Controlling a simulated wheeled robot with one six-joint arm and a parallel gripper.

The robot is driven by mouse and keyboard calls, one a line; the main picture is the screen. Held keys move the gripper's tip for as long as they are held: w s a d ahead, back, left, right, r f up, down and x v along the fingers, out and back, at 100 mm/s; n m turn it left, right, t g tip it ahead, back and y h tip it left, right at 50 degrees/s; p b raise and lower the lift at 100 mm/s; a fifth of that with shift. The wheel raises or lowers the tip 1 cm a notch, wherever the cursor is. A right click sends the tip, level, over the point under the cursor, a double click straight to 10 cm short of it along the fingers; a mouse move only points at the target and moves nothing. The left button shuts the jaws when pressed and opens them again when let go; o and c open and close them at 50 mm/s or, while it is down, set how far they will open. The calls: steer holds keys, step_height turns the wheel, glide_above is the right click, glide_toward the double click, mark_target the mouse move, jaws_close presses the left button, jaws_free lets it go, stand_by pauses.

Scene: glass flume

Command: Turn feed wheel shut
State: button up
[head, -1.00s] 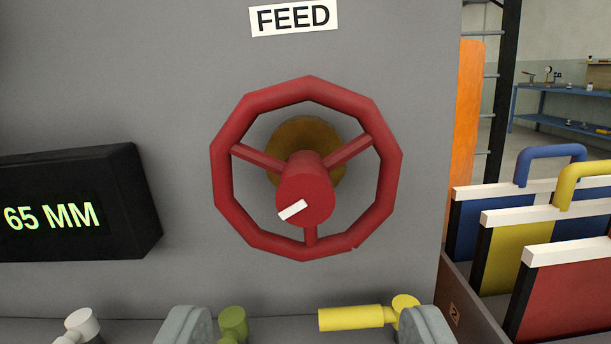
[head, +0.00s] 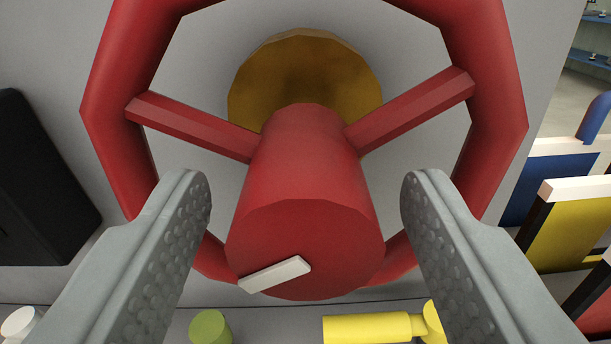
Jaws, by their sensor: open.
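The red feed wheel (head: 498,110) fills most of the view, with its rim, spokes and a thick central hub (head: 310,185). A white pointer mark (head: 275,275) lies on the lower left of the hub's face. A brass-coloured round flange (head: 300,65) sits behind the hub on the grey panel. My gripper (head: 305,205) is open, with one finger on each side of the hub. Gaps show between both fingers and the hub. The lowest spoke is hidden behind the hub, and parts of the lower rim are hidden behind the fingers.
A black display box (head: 40,185) is at the left. Blue (head: 545,185), yellow (head: 575,225) and red (head: 600,300) panels stand at the right. A yellow fitting (head: 370,328), a green knob (head: 210,327) and a white knob (head: 20,325) sit low in front.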

jaws_close()
stand_by(0.3)
steer(key=m, duration=0.5)
steer(key=shift+m, duration=0.4)
steer(key=m, duration=0.6)
steer(key=shift+d, duration=0.1)
steer(key=m, duration=0.6)
steer(key=shift+f+m, duration=0.15)
steer(key=shift+m, duration=0.15)
steer(key=m, duration=0.5)
steer(key=shift+f, duration=0.1)
steer(key=shift+m, duration=0.3)
